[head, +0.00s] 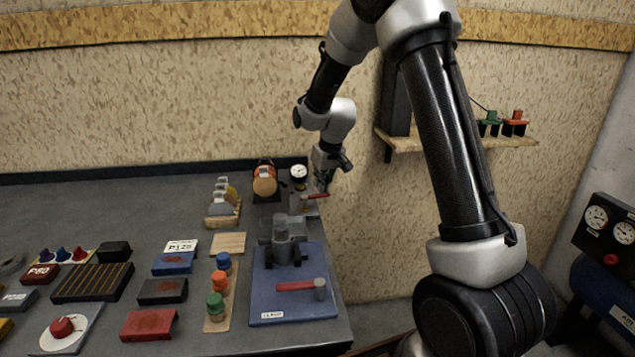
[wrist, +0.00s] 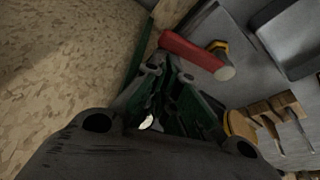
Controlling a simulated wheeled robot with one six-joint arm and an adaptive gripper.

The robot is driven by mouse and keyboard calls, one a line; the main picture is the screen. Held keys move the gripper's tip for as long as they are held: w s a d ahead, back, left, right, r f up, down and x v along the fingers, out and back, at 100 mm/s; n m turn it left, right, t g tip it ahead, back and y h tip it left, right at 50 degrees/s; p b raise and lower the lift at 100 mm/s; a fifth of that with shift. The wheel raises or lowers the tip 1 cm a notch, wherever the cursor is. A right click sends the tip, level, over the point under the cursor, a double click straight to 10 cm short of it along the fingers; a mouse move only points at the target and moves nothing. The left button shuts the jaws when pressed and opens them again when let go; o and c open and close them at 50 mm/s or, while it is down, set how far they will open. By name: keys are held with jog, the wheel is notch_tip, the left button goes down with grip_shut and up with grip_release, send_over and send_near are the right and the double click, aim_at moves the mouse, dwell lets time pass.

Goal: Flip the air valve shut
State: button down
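The air valve's red lever (head: 315,196) sticks out to the right near the back right edge of the bench, beside a small round gauge (head: 298,172). In the wrist view the lever (wrist: 190,50) is a red bar lying just beyond my fingertips, with a grey round end piece and a yellow part beside it. My gripper (head: 324,178) is just above the lever in the head view. In the wrist view its fingertips (wrist: 168,68) look close together with nothing between them. Whether a finger touches the lever is hidden.
An orange-banded cylinder (head: 264,181) and padlocks on a wooden block (head: 222,215) stand left of the valve. A wall shelf (head: 455,142) is to the right. The bench's right edge is close.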

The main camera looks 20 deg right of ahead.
jog(key=shift+s+d, duration=0.2)
jog(key=shift+s, duration=0.25)
jog(key=shift+s+f, duration=0.1)
jog(key=shift+s, duration=0.05)
dwell(0.3)
